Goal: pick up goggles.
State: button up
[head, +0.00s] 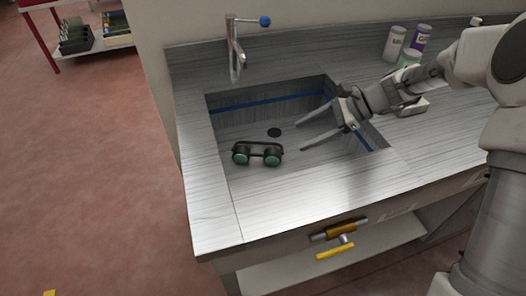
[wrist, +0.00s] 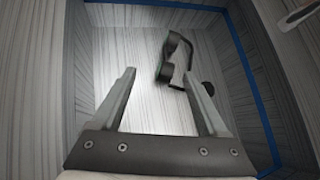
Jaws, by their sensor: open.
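The goggles (head: 258,153), with a dark strap and two greenish round lenses, lie in the sink basin (head: 305,165) near its front left. They also show in the wrist view (wrist: 174,58), beyond my fingertips and right of the middle, partly hidden by the right finger. My gripper (head: 300,146) reaches into the basin from the right. Its two fingers are spread with nothing between them. In the head view its tips are right of the goggles and apart from them. In the wrist view my gripper (wrist: 158,80) also shows open.
A faucet (head: 235,50) with a blue knob stands behind the basin. A dark drain (head: 274,132) is in the basin floor. Several containers (head: 394,42) stand on the counter (head: 215,212) at the back right. The basin walls surround my fingers; the front counter is clear.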

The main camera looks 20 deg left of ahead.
aim_at(265, 151)
jog(key=a+f+m, duration=0.1)
jog(key=f, duration=0.1)
jog(key=w+a+f+y+b, duration=0.1)
jog(key=f, duration=0.1)
jog(key=w+a+f+m, duration=0.1)
jog(key=f, duration=0.1)
jog(key=shift+w+a+f+m+g+y+b, duration=0.2)
jog(key=shift+a+f+m+g+y+b, duration=0.1)
jog(key=shift+a+y, duration=0.1)
jog(key=b+x, duration=0.2)
jog(key=x, duration=0.4)
jog(key=shift+s+a+f, duration=0.1)
jog(key=shift+s+a, duration=0.05)
jog(key=shift+a, duration=0.05)
jog(key=x, duration=0.1)
jog(key=b+x, duration=0.1)
jog(key=x, duration=0.1)
jog(key=b+x, duration=0.1)
jog(key=x, duration=0.1)
jog(key=shift+s, duration=0.3)
grip_shut()
